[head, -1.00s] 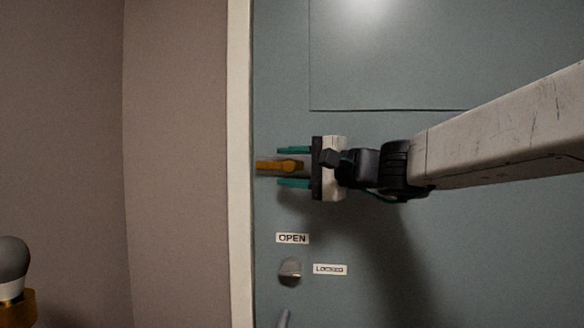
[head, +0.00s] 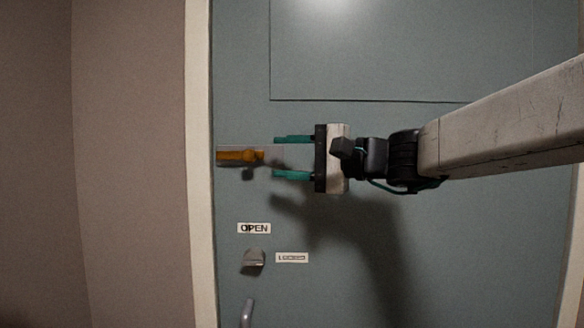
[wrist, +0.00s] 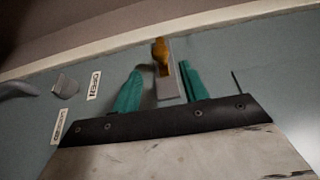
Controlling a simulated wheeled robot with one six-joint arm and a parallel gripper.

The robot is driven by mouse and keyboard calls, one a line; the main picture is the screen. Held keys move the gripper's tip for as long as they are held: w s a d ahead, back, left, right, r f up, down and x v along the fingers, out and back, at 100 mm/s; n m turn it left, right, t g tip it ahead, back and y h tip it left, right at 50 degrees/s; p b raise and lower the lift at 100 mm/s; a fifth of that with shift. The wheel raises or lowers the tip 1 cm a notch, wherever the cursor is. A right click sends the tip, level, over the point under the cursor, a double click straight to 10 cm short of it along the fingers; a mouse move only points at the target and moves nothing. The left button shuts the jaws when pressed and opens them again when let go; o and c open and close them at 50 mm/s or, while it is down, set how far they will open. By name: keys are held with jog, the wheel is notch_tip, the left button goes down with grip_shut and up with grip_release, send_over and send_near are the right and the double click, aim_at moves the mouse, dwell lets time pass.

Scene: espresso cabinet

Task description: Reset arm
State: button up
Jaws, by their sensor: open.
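My gripper (head: 292,158) is open, with its two green fingers apart and pointing left at the door. It shows at the bottom of the wrist view (wrist: 160,95) too. A brass-coloured latch or handle (head: 238,155) on a grey plate is fixed to the blue-grey door (head: 360,75) near its left edge. In the head view it lies left of the fingertips, clear of them. In the wrist view the brass piece (wrist: 160,56) stands beyond the fingers, and its plate appears between them. Nothing is held.
Below the latch are an OPEN label (head: 254,228), a metal knob (head: 253,258), a second label (head: 292,258) and a grey lever handle (head: 247,313). A pale door frame (head: 200,180) and a brown wall (head: 125,160) are on the left.

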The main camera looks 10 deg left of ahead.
jog(key=s+d+f+n+g+h, duration=0.2)
jog(key=s+d+f+h, duration=0.3)
jog(key=f, duration=0.4)
jog(key=s+d+f+n+g+h, duration=0.25)
jog(key=s+d+f, duration=0.25)
jog(key=s+f, duration=0.3)
jog(key=s+d+f+h, duration=0.3)
jog(key=s+d+f, duration=0.1)
jog(key=d, duration=0.4)
jog(key=s+d+f+m+t+h, duration=0.1)
jog(key=s+d+f+h, duration=0.2)
jog(key=d, duration=0.6)
jog(key=s+d+f+h, duration=0.4)
jog(key=s+d+f, duration=0.1)
jog(key=s+d, duration=0.2)
jog(key=shift+d, duration=0.9)
